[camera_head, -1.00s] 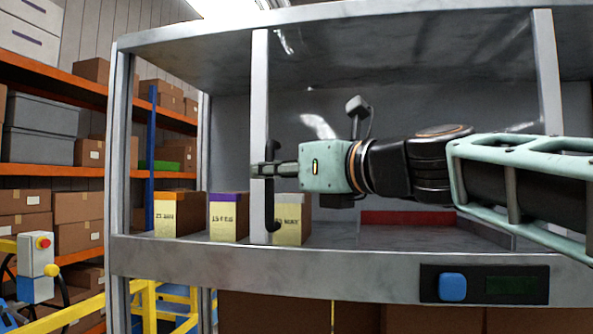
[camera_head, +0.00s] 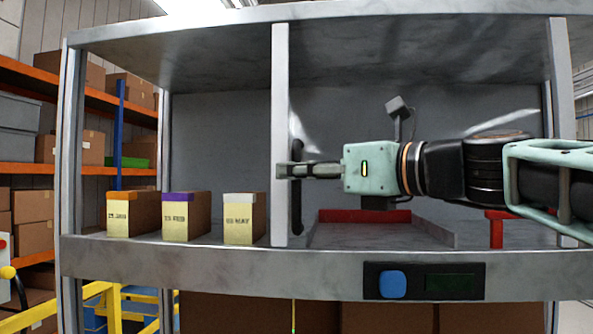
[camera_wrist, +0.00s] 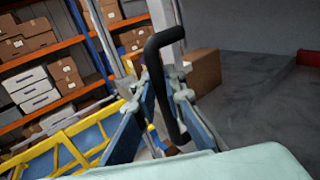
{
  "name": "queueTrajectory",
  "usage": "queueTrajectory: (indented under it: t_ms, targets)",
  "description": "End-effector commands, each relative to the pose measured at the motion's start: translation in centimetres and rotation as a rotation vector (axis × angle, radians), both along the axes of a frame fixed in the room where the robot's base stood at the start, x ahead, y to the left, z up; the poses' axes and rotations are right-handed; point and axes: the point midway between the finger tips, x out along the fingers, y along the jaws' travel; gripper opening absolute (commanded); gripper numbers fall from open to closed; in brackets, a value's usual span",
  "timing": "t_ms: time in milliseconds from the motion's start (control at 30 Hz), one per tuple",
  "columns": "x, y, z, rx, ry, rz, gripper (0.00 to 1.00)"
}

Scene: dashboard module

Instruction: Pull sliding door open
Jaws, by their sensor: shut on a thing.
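The sliding door (camera_head: 280,120) appears as a clear panel with a pale grey upright edge, standing across the front of a grey shelf unit. Its black bar handle (camera_head: 297,215) is upright just right of that edge. My gripper (camera_head: 293,171) reaches in from the right and is shut on the handle at mid-height. In the wrist view the handle (camera_wrist: 160,70) passes between the two fingers (camera_wrist: 165,110). The unit's left part, left of the door edge, is uncovered.
Boxes with orange (camera_head: 131,215), purple (camera_head: 186,217) and white (camera_head: 245,218) tops stand in the uncovered left part. A tray with a red back (camera_head: 365,216) lies behind the door area. A blue button (camera_head: 392,284) is on the front rail. Orange racks stand left.

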Motion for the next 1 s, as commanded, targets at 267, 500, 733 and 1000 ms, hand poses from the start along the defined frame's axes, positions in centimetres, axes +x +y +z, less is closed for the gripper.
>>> queueTrajectory:
  t_ms: [267, 500, 733, 1000]
  targets:
    - [0.0, -0.2, -0.1, -0.001, 0.001, 0.0, 0.0]
    - [0.0, -0.2, 0.0, -0.001, 0.001, 0.0, 0.18]
    - [-0.1, -0.3, 0.0, 0.0, 0.0, 0.0, 0.18]
    - [-2.1, -3.0, 0.1, 0.004, -0.002, -0.004, 0.18]
